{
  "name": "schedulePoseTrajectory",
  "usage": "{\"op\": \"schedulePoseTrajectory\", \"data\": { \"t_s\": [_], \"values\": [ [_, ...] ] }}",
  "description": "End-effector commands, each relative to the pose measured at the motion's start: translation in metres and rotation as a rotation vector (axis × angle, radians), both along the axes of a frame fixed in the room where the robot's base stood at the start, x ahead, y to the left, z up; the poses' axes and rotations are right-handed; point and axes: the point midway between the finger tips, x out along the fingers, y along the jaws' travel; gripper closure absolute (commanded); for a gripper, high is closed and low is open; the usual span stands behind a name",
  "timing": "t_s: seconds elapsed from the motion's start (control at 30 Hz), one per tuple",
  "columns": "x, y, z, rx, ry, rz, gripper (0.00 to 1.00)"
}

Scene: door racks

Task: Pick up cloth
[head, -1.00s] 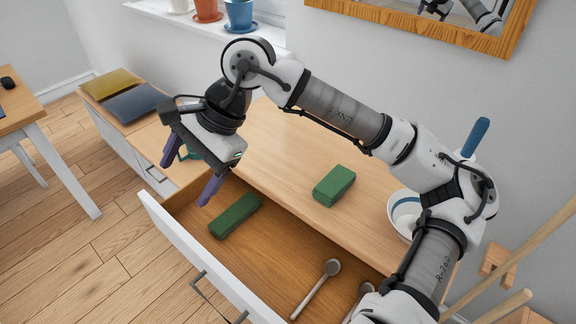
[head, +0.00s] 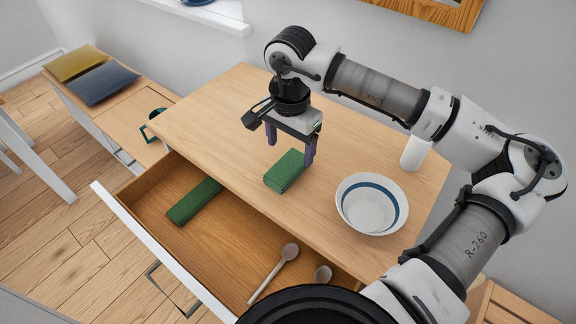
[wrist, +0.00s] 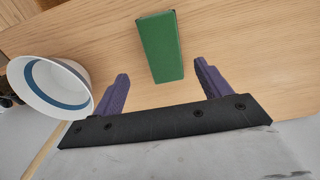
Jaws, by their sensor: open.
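A folded green cloth (head: 286,171) lies on the wooden counter top in the head view. It also shows in the wrist view (wrist: 161,47), just beyond and between my fingertips. A second green folded cloth (head: 194,201) lies in the open drawer. My gripper (head: 290,150) is open and empty, pointing down above the counter close to the cloth on top. In the wrist view its two purple fingers (wrist: 160,75) are spread apart with counter between them. I cannot tell its exact height over the cloth.
A white bowl with a blue band (head: 371,204) stands right of the counter cloth. A white cylinder (head: 414,153) stands behind it. The open drawer (head: 232,240) in front holds spoon-like utensils (head: 274,272).

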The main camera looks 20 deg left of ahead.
Motion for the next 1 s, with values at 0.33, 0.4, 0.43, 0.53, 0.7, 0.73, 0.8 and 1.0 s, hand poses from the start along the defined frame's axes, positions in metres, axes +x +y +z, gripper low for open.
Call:
{"op": "schedulePoseTrajectory", "data": {
  "t_s": [0.33, 0.4, 0.43, 0.53, 0.7, 0.73, 0.8, 1.0],
  "values": [
    [-0.001, 0.003, -0.029, 0.002, 0.004, 0.001, 0.24],
    [-0.002, 0.005, -0.038, 0.002, 0.005, 0.002, 0.24],
    [-0.002, 0.006, -0.042, 0.002, 0.006, 0.002, 0.24],
    [-0.002, 0.007, -0.057, 0.003, 0.004, 0.000, 0.24],
    [-0.001, 0.007, -0.071, 0.001, 0.001, 0.001, 0.24],
    [-0.001, 0.007, -0.072, 0.001, 0.001, 0.001, 0.24],
    [-0.001, 0.007, -0.072, 0.001, 0.000, 0.001, 0.24],
    [-0.001, 0.007, -0.072, 0.001, 0.000, 0.001, 0.37]
  ]
}}
